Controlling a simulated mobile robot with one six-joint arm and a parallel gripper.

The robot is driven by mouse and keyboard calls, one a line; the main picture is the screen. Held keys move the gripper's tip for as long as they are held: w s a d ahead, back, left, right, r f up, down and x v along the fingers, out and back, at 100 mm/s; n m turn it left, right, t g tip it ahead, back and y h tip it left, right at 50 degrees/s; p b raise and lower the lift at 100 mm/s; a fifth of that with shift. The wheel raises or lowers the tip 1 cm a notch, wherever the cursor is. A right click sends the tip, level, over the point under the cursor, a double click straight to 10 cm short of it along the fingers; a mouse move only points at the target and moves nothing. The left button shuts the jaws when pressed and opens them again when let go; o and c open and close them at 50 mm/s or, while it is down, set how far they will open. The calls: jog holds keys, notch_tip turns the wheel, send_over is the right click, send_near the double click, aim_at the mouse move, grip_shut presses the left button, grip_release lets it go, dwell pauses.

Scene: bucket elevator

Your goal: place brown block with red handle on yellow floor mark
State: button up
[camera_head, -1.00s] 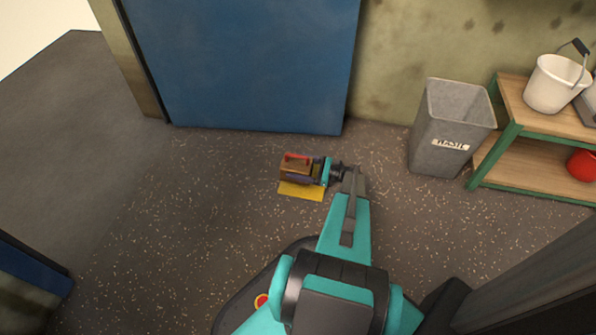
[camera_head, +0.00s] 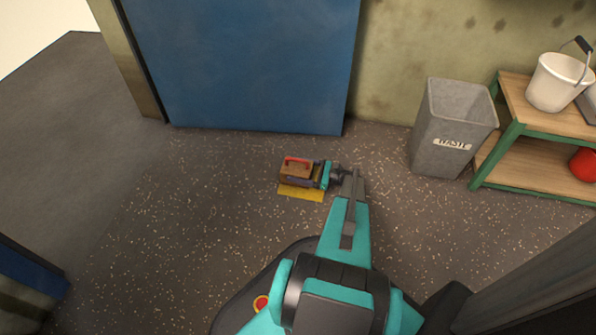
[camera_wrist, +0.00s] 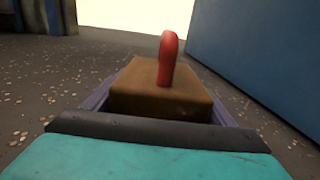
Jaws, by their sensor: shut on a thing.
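The brown block (camera_head: 294,175) with its red handle (camera_head: 298,161) is in the middle of the head view, over the yellow floor mark (camera_head: 302,193). The front strip of the mark shows below the block; the rest is hidden. I cannot tell whether the block touches the floor. My gripper (camera_head: 312,173) reaches in from the right and is shut on the block. In the wrist view the block (camera_wrist: 160,92) sits between the purple-grey fingers, upright, with the red handle (camera_wrist: 168,58) on top.
A blue door panel (camera_head: 245,65) stands behind the block. A grey waste bin (camera_head: 440,140) and a green-framed wooden shelf (camera_head: 530,160) with a white bucket (camera_head: 556,82) and a red object (camera_head: 584,164) are at the right. The speckled floor left of the mark is clear.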

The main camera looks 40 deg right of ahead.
dwell(0.4)
jog(key=o, duration=1.6)
jog(key=shift+r, duration=0.15)
jog(key=p+v, duration=0.3)
jog(key=v, duration=0.9)
jog(key=shift+s, duration=0.15)
